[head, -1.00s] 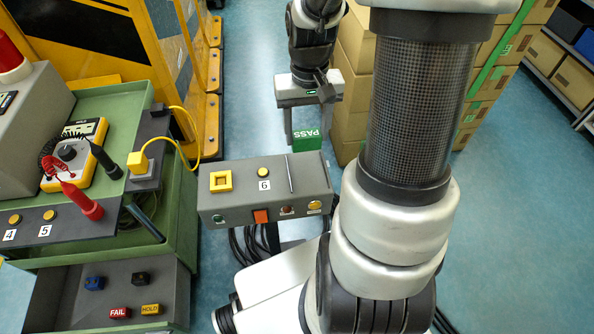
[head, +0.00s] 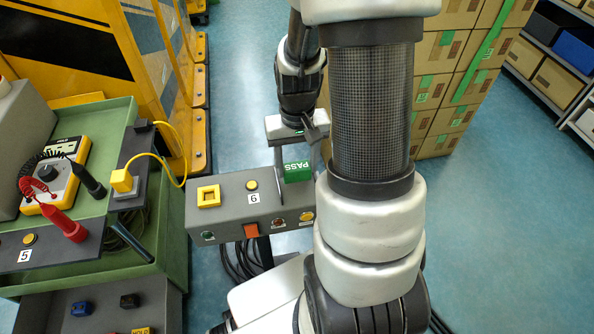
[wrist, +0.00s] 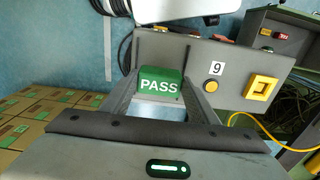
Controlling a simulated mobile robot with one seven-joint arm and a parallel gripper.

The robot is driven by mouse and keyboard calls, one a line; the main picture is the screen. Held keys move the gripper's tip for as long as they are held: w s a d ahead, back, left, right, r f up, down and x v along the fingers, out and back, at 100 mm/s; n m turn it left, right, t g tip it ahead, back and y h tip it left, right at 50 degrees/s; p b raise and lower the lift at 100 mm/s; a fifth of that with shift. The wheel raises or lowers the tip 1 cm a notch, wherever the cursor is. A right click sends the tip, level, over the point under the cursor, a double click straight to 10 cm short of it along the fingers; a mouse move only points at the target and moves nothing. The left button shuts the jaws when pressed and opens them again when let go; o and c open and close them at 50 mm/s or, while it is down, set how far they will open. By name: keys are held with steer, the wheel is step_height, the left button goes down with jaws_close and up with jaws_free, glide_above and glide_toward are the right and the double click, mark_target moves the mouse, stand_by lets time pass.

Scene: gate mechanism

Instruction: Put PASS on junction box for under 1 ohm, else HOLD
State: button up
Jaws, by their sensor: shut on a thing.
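My gripper (head: 292,178) is shut on the green PASS block (head: 297,171). The block shows between the two fingers in the wrist view (wrist: 160,84), its white lettering upright there. The grey junction box (head: 232,217) has a yellow square frame, a yellow button and a label 6 on top. The block overlaps the box's back right edge in the head view; I cannot tell whether they touch. The multimeter (head: 68,180) lies on the green cart with red and black probes; its reading is too small to read. The yellow HOLD block (head: 141,331) is partly cut off at the bottom edge.
The green cart (head: 90,125) stands left of the box, with a yellow plug (head: 121,180) and cable. Blue (head: 82,308) and black (head: 129,300) blocks lie in its lower tray. A yellow barrier (head: 190,100) and stacked cartons (head: 450,90) stand behind.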

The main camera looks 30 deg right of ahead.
steer(key=shift+f, duration=1.1)
steer(key=shift+f, duration=0.1)
steer(key=shift+f+b, duration=0.15)
steer(key=shift+b, duration=0.2)
steer(key=o, duration=1.1)
steer(key=shift+c, duration=0.2)
